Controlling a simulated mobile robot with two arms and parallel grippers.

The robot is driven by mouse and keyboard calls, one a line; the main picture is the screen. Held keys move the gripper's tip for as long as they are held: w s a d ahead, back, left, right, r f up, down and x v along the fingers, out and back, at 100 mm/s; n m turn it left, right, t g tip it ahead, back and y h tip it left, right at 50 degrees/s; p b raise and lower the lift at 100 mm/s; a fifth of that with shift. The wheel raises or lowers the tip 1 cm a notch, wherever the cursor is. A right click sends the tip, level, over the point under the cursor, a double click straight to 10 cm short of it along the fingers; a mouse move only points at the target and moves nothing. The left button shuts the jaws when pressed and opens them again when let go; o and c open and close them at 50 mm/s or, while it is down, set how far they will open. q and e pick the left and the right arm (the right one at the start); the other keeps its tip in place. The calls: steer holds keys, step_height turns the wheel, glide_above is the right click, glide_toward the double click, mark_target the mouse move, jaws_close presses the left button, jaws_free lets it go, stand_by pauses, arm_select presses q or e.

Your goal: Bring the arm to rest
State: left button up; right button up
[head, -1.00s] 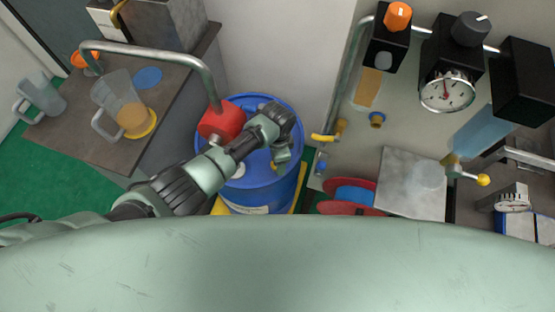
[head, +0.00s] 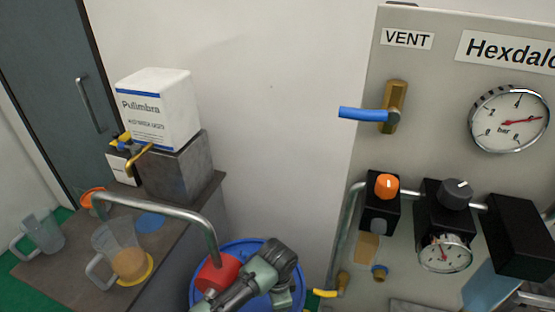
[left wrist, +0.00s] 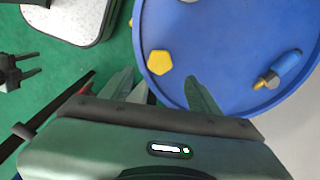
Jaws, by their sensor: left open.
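My left arm (head: 250,285) shows at the bottom of the head view, in front of the red cylinder (head: 216,273) and over the blue drum (head: 242,248). In the left wrist view my left gripper (left wrist: 159,76) is open, with nothing visible between its fingers. Its fingers point toward the blue drum top, which also shows there (left wrist: 225,50). The right finger overlaps the drum top and the left one lies over the green floor. I cannot tell the gap to the drum. My right gripper is not identifiable in either view.
A bench (head: 65,277) with pitchers (head: 130,262) and a white container (head: 160,105) stands left. A bent pipe (head: 165,205) runs to the red cylinder. A panel (head: 420,90) with gauges and a blue-handled vent valve (head: 390,108) is right. The drum top has a yellow cap (left wrist: 159,63).

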arm_select(q)
steer(key=s+a+r+n+h, duration=0.15)
steer(key=s+n, duration=0.25)
steer(key=s, duration=0.4)
steer(key=s+a+r+n+t, duration=0.1)
steer(key=s+a+r+n, duration=0.25)
steer(key=a, duration=0.25)
steer(key=s+a+r+n+t+y, duration=0.1)
steer(key=s+a+r+n, duration=0.2)
steer(key=s+a, duration=0.3)
steer(key=s+a+r+n+t, duration=0.2)
steer(key=s+a+r+n, duration=0.1)
steer(key=a, duration=0.4)
step_height(320, 180, down, 29)
steer(key=s+g+b, duration=0.2)
steer(key=b, duration=0.2)
steer(key=s+a+f+b, duration=0.2)
steer(key=s+f+b, duration=0.1)
steer(key=s+f, duration=1.3)
step_height(320, 180, down, 4)
steer(key=shift+a+m+g, duration=0.35)
steer(key=shift+a+g, duration=0.05)
steer(key=shift+y, duration=0.25)
